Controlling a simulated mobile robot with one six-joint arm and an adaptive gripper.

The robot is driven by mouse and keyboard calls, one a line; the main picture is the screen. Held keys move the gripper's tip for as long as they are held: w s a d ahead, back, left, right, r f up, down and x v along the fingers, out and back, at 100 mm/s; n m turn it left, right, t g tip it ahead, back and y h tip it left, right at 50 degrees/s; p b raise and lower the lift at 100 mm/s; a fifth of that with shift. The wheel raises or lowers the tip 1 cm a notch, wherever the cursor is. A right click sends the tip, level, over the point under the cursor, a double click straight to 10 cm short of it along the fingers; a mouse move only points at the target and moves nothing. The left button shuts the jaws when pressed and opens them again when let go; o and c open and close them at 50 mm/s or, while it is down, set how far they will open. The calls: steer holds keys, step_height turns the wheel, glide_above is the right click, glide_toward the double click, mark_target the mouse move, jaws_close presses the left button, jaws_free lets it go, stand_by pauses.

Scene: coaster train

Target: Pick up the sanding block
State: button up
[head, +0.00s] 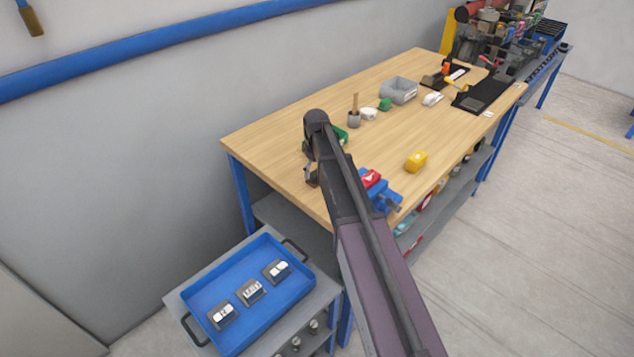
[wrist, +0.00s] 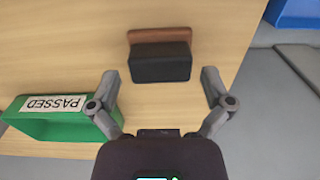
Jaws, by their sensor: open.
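The sanding block, a dark block with a brown strip along its far side (wrist: 160,62), lies on the wooden table in the wrist view. My gripper (wrist: 161,84) is open, with its two fingers spread to the left and right of the block's near part. No contact with the block shows. In the head view my arm covers much of this area, and my gripper (head: 311,170) is over the near left part of the table; the block is hard to make out there.
A green bin marked PASSED (wrist: 58,128) stands left of my gripper in the wrist view. In the head view, a blue and red vise (head: 383,195) and a yellow object (head: 416,161) are to the right. A blue tray (head: 205,290) with three parts sits on a lower cart.

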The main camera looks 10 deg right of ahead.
steer(key=shift+f+b, duration=0.35)
steer(key=shift+f, duration=0.2)
steer(key=c, duration=1)
